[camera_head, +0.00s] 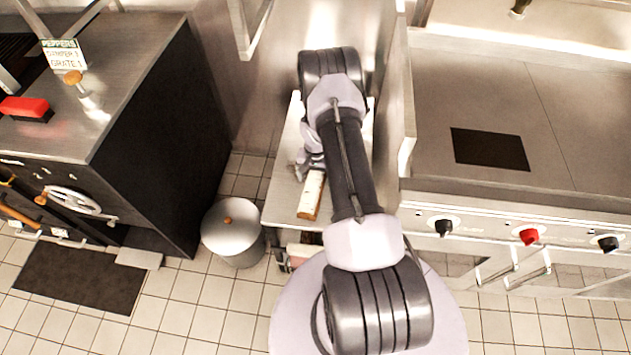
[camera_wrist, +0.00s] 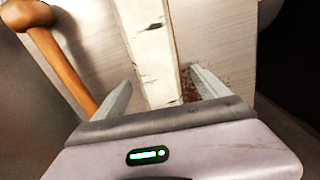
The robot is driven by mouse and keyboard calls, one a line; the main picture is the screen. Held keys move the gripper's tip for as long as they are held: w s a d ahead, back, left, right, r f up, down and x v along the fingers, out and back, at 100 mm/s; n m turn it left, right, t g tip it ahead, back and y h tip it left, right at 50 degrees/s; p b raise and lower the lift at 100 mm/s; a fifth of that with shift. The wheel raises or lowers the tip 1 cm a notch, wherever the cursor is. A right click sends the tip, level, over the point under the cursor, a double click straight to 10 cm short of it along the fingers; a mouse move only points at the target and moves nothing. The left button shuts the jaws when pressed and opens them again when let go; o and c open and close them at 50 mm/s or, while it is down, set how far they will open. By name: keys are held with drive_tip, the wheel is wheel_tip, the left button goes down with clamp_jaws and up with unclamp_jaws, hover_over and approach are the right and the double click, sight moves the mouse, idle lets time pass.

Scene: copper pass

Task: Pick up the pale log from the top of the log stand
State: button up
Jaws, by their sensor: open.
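The pale log (camera_head: 311,195), white with dark flecks and a brown end, lies lengthwise on the flat top of the log stand (camera_head: 283,190). In the wrist view the log (camera_wrist: 150,45) runs from the top edge down between my fingers. My gripper (camera_wrist: 160,78) is open, with one finger on each side of the log. A gap shows on both sides; I cannot tell its height above the log. In the head view my gripper (camera_head: 306,167) is at the log's far end, partly hidden by my arm. The log's far part is hidden there.
A lidded metal bin (camera_head: 232,232) stands left of the stand. A dark oven unit (camera_head: 165,130) is further left and a steel cooking range (camera_head: 520,190) is on the right. In the wrist view a wooden handle with a knob (camera_wrist: 60,60) lies left of the log.

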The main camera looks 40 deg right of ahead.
drive_tip(key=shift+r, duration=0.1)
clamp_jaws()
drive_tip(key=shift+r, duration=0.1)
